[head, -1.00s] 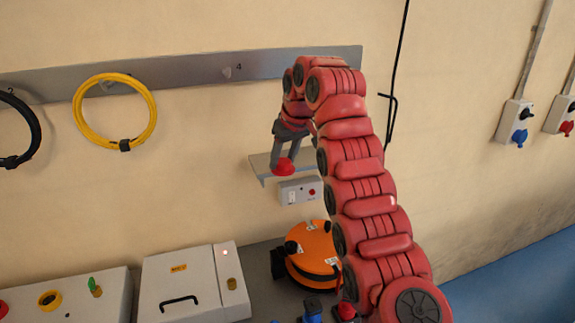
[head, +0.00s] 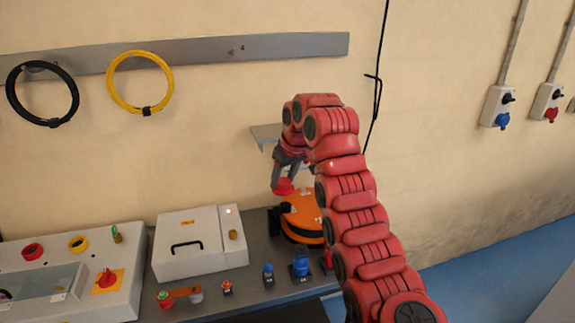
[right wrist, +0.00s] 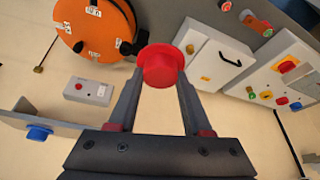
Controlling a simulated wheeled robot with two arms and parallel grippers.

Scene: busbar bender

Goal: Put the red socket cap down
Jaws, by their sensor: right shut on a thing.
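The red socket cap (head: 284,187) is held at the tips of my right gripper (head: 287,180), in front of the orange reel. In the right wrist view the cap (right wrist: 160,66) sits between the two fingertips of the right gripper (right wrist: 160,72), which are shut on it. The cap is in the air, apart from the bench top. My left gripper is not in any view.
The orange reel (head: 302,216) stands on the grey bench (head: 262,250) beside a white box (head: 187,246). Several small coloured parts, including a blue one (head: 300,267), line the bench's front. A small wall shelf (head: 264,134) is behind my arm.

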